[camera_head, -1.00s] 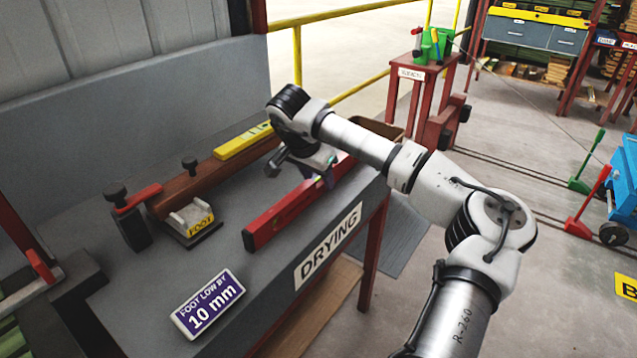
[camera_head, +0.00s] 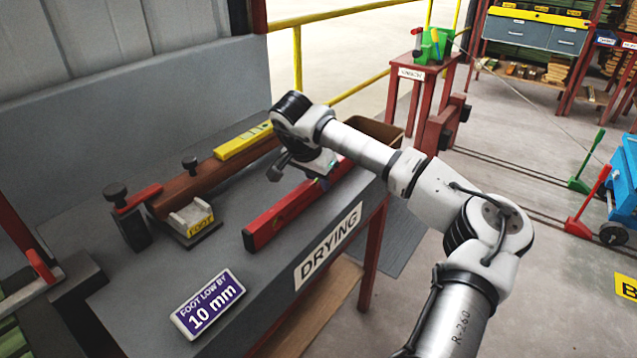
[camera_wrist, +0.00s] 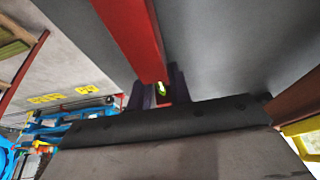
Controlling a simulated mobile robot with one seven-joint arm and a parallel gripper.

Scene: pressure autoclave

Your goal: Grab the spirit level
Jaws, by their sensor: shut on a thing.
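The spirit level is a long red bar (camera_head: 285,213) lying on the grey bench top, running from front left to back right. In the wrist view it shows as a red bar (camera_wrist: 135,38) with a bright green vial near my gripper. My gripper (camera_head: 323,181) is down at the level's far half, with one dark finger on each side of the bar. In the wrist view my gripper (camera_wrist: 158,92) is shut on the level. The wrist hides part of the level in the head view, and its contact with the bench there is hidden.
A brown beam (camera_head: 215,178) with a yellow bar (camera_head: 243,141) on it lies behind the level. A foot block (camera_head: 192,222) and a purple sign (camera_head: 208,304) are to the left. An open brown box (camera_head: 375,132) is beyond the wrist. The bench's front edge bears a DRYING label (camera_head: 328,245).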

